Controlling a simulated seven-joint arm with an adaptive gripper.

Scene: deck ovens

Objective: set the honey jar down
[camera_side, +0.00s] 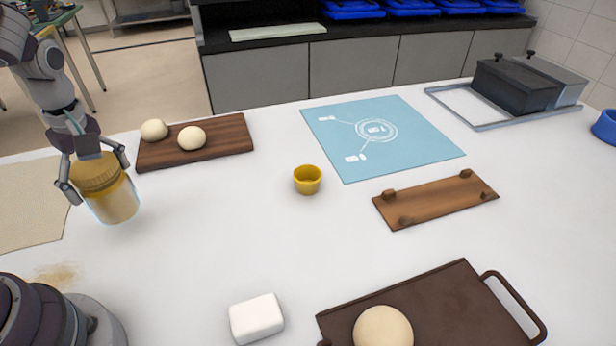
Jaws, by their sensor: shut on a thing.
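The honey jar (113,203) is a clear jar with golden contents and a yellow-brown lid, at the left of the side view. My gripper (95,181) is shut on the jar around its lid and upper part, from above. The jar is slightly tilted in the picture. I cannot tell for sure whether its base touches the white table (220,240) or hangs just above it.
A wooden board (230,134) with two dough balls lies behind the jar. A beige cloth (25,215) is at left. A yellow cup (307,180), blue mat (425,135), wooden rack (440,202), white block (256,318) and brown tray (445,285) stand farther right. The table right of the jar is clear.

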